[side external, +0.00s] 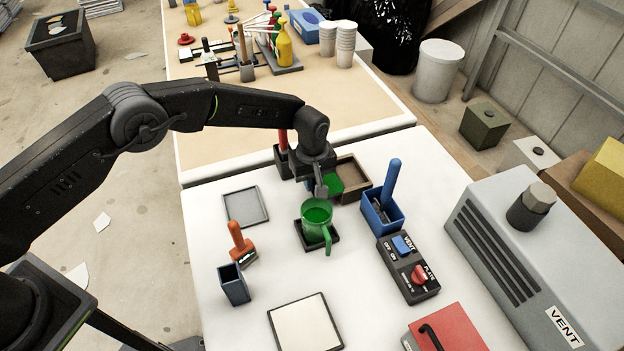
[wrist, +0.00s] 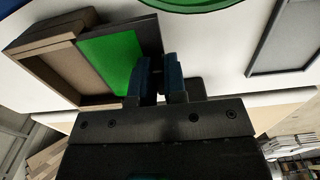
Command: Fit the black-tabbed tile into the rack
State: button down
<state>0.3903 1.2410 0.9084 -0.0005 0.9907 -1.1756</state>
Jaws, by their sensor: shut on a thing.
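A green tile (side external: 334,184) with a dark edge shows beside my gripper in the side external view. The wrist view shows its flat green face (wrist: 110,62) and a dark strip along the side nearest the fingers. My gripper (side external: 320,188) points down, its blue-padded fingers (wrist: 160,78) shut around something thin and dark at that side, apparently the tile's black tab. The tile overlaps the near left side of a brown open wooden tray (side external: 362,168), likely the rack; its other part looks empty. I cannot tell whether the tile is seated or just above it.
A green mug (side external: 317,215) stands on a black pad close in front of my gripper. A blue box (side external: 383,216) with a blue handle stands to the right. A grey tray (side external: 246,206) lies left. A switch box (side external: 408,268) and vent unit (side external: 530,260) stand right.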

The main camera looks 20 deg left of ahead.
aim_at(327, 182)
jog(key=shift+w+d, duration=1.45)
dwell(3.5)
jog(key=shift+a, duration=0.1)
jog(key=shift+s+a, duration=2.15)
jog(key=shift+s, duration=0.05)
dwell(0.8)
